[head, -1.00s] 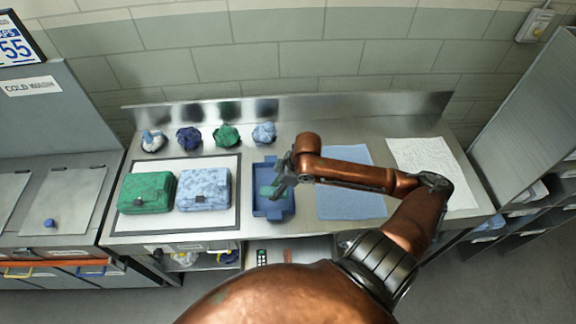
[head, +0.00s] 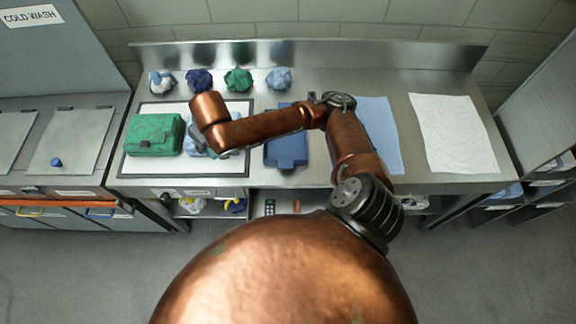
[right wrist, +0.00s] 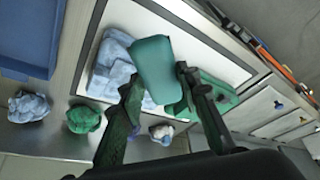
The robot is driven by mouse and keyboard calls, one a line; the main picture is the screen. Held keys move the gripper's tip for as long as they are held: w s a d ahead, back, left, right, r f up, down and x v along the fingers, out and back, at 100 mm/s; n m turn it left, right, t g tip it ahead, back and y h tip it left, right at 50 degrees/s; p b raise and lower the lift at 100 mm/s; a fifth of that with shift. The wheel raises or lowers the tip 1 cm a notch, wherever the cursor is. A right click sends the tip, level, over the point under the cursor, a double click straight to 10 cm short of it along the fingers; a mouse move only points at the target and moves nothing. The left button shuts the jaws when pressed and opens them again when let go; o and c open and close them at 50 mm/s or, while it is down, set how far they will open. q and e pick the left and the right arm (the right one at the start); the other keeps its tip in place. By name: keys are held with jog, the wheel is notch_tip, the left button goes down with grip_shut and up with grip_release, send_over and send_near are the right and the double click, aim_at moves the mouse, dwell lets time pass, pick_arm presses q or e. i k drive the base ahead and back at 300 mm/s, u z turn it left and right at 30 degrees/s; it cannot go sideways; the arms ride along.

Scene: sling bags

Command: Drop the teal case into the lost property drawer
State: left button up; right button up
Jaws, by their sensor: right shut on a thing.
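The teal case (right wrist: 156,68) is held between the fingers of my right gripper (right wrist: 158,88) in the right wrist view, above the white mat with the bags. In the head view my right arm reaches left over the bench, and its forearm hides most of the gripper and the case. Drawer fronts with a yellow handle (head: 30,213) and a blue handle (head: 100,214) are at the lower left of the head view. Their labels are too small to read, so I cannot tell which is the lost property drawer. My left gripper is not in view.
A green bag (head: 153,135) and a pale blue bag (right wrist: 112,62) sit on the framed white mat (head: 140,169). Several cloth bundles (head: 238,80) line the back. A blue tray (head: 287,152), blue cloth (head: 380,130) and white towel (head: 453,135) lie to the right.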

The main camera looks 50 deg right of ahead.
aim_at(305, 200)
jog(key=u, duration=0.5)
jog(key=k, duration=0.95)
jog(key=z, duration=0.4)
